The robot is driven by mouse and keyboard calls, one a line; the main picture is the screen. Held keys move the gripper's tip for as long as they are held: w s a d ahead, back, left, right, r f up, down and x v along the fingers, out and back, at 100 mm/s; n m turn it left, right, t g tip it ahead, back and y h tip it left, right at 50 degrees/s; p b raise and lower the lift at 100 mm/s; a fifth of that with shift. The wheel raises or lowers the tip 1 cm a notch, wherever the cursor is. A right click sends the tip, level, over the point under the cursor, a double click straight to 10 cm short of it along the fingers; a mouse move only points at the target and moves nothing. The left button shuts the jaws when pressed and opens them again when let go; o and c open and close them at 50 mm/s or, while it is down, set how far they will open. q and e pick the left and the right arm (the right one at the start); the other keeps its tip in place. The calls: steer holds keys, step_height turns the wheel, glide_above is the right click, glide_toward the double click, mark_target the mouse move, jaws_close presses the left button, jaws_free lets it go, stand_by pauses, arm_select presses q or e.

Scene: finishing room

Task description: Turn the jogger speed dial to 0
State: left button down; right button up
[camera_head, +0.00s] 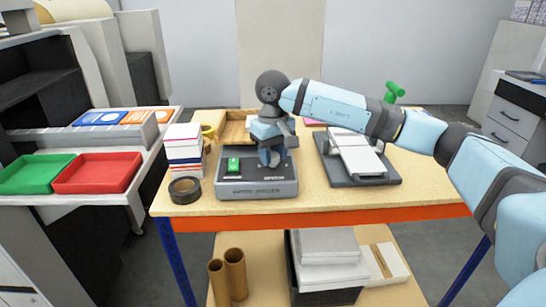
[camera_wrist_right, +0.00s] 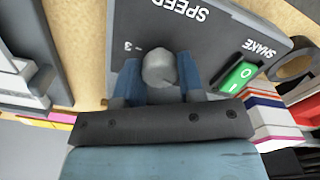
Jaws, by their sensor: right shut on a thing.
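The jogger (camera_head: 230,192) is a grey box with a dark top panel on the table. Its grey speed dial (camera_wrist_right: 158,68) shows in the right wrist view below the word SPEED, with a "3" mark beside it. No pointer on the dial can be made out. My right gripper (camera_head: 268,157) comes down onto the panel, and its blue fingers (camera_wrist_right: 160,82) are shut on the dial from both sides. In the head view the gripper hides the dial. A green rocker switch (camera_wrist_right: 238,77) marked SHAKE is on the same panel. My left gripper is not in view.
A black tape roll (camera_head: 185,190) and a stack of pads (camera_head: 184,150) stand left of the jogger. A wooden tray (camera_head: 235,128) lies behind. Green and red trays are on the left-hand bench.

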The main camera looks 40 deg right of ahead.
mark_target(273, 155)
steer(key=shift+f+n, duration=0.1)
steer(key=shift+n, duration=0.9)
arm_select(q)
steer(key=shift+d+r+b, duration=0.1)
steer(key=shift+b, duration=0.2)
arm_select(e)
steer(key=shift+n, duration=0.6)
steer(key=o, duration=0.9)
arm_select(q)
steer(key=shift+p, duration=0.7)
arm_select(e)
step_height(273, 155, up, 14)
